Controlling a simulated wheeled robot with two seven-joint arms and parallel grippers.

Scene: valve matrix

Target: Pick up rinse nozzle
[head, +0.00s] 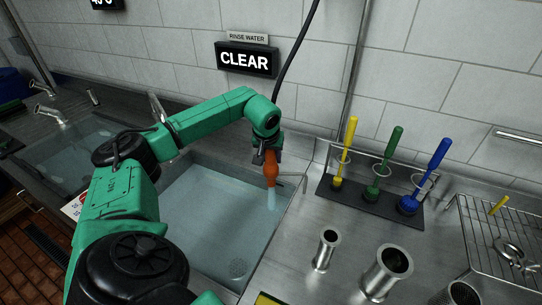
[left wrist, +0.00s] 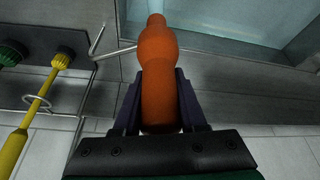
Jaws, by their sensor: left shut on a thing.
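The orange rinse nozzle (head: 271,170) is held by my left gripper (head: 266,157) over the right edge of the water-filled sink. A pale stream shows below its tip in the head view. In the left wrist view the nozzle (left wrist: 158,80) sits between the two dark fingers of my left gripper (left wrist: 160,100), which are shut on it. The nozzle points down toward the water. A thin bent metal hook (head: 293,179) is just right of the nozzle. My right gripper is not in view.
The sink (head: 215,235) holds clear water. Right of it, yellow, green and blue brushes (head: 386,155) stand in a black rack. Metal cylinders (head: 326,250) (head: 387,270) stand on the steel counter, with a wire rack (head: 500,240) at far right. A sign reading CLEAR (head: 246,60) hangs on the wall.

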